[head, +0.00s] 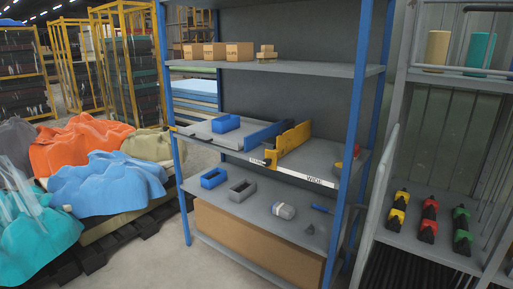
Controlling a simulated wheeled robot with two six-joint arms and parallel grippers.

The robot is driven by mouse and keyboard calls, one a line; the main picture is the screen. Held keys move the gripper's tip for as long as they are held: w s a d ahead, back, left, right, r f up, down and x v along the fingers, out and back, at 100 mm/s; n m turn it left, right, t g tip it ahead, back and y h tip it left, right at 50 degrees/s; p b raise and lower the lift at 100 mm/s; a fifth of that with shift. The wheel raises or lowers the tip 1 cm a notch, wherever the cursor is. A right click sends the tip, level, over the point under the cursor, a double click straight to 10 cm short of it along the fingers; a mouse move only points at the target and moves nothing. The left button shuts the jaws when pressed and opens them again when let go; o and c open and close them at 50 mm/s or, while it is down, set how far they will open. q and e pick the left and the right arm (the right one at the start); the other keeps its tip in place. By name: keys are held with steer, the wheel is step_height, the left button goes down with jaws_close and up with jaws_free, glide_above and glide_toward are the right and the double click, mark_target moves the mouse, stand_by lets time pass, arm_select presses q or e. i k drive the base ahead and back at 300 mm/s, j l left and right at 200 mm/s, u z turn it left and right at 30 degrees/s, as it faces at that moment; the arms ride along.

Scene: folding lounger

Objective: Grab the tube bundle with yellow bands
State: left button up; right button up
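No bundle that I can clearly tell as tubes with yellow bands shows. On the grey rack at the right, small black pieces with yellow parts (397,215) sit at the left of a shelf. Similar pieces with red parts (428,230) and green parts (462,240) sit to their right. I cannot tell whether these belong to tube bundles. Dark long shapes (408,272) lie below that shelf, cut off by the picture's lower edge; no yellow bands show on them. Neither of my grippers is in view.
A blue-post shelf unit (350,125) stands in the middle, holding boxes, blue and grey bins (242,188) and a yellow holder (288,145). Coloured cloth heaps (105,180) lie at the left. Some bare floor (160,250) shows between them.

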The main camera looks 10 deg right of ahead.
mark_target(397, 214)
steer(key=i+j, duration=0.5)
steer(key=j, duration=0.25)
steer(key=i+j+z, duration=0.1)
steer(key=z, duration=0.3)
steer(key=i+j+z, duration=0.1)
steer(key=j+z, duration=0.45)
steer(key=z, duration=0.95)
steer(key=l+u, duration=0.15)
steer(key=l, duration=0.35)
steer(key=k+l+u, duration=0.2)
steer(key=l, duration=0.25)
steer(key=l+u, duration=0.15)
steer(key=l, duration=0.3)
steer(key=i+l+u, duration=0.2)
steer(key=i+l, duration=0.45)
steer(key=l, duration=0.1)
